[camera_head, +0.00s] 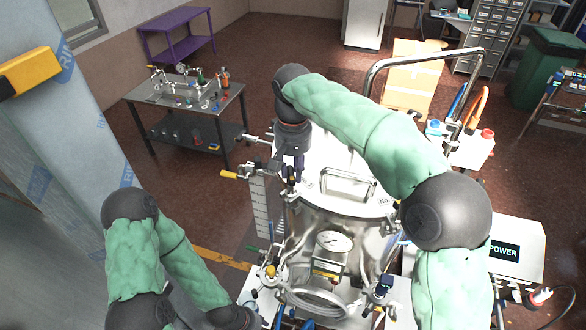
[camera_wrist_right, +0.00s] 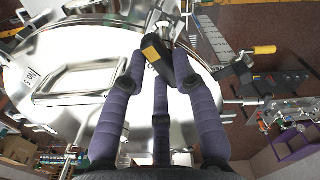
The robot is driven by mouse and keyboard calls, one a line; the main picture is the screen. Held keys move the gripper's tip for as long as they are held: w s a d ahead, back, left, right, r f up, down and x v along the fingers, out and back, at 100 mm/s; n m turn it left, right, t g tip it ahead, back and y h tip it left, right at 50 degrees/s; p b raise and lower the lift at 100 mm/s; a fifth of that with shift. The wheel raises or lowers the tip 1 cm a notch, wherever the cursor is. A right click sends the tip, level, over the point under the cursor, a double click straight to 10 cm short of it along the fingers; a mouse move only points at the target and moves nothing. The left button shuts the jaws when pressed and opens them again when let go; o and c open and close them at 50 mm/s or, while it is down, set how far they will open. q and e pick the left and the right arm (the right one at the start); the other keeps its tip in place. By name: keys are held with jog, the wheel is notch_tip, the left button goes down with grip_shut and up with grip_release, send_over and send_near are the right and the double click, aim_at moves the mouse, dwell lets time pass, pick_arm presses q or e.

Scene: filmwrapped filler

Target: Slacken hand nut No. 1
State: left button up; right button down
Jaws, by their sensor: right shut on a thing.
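My right gripper (camera_head: 292,165) reaches down to the left rim of the vessel's shiny round lid (camera_head: 330,165). In the right wrist view its purple fingers (camera_wrist_right: 160,62) are shut on a black hand nut (camera_wrist_right: 181,68) with a yellow patch. The nut sits at the lid's edge. The fingers partly hide it, and I cannot read its number. In the head view the nut is mostly hidden below the fingers. My left arm comes in at the lower left. Its gripper is out of view.
A yellow-handled valve (camera_head: 230,174) projects left of the lid. Other black clamps (camera_head: 384,284) stand around the front port. A grey table (camera_head: 160,118) with small parts stands at the back left.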

aim_at(293, 171)
jog(key=shift+f+n, duration=0.1)
jog(key=shift+n, duration=1.1)
jog(key=c, duration=1)
grip_release()
jog(key=shift+o, duration=0.2)
notch_tip(293, 171, up, 12)
jog(key=shift+w, duration=0.1)
